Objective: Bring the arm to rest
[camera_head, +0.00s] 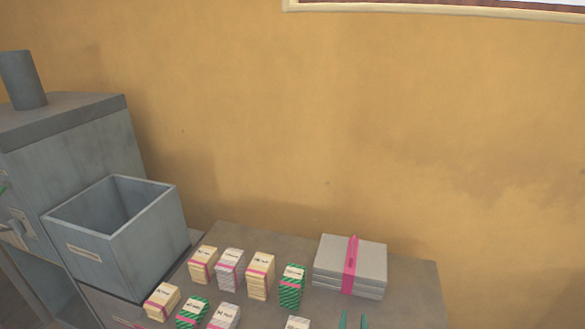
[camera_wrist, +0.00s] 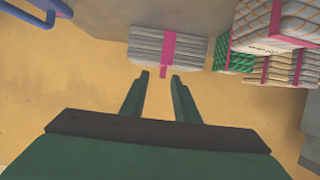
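My gripper (camera_head: 354,321) shows only as two green fingertips at the bottom edge of the head view. In the wrist view my gripper (camera_wrist: 160,78) has its two green fingers apart with nothing between them. Beyond the fingertips in that view is a grey stack with a pink band (camera_wrist: 183,49). The same grey banded stack (camera_head: 328,262) lies on the table in the head view, behind my fingertips. The rest of the arm is out of the head view.
The grey table (camera_head: 414,285) holds several small banded bundles, among them a green striped one (camera_head: 291,287) and a cream one (camera_head: 260,276). An open grey bin (camera_head: 150,232) stands at the left by a grey machine (camera_head: 75,150). The table's right end is clear.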

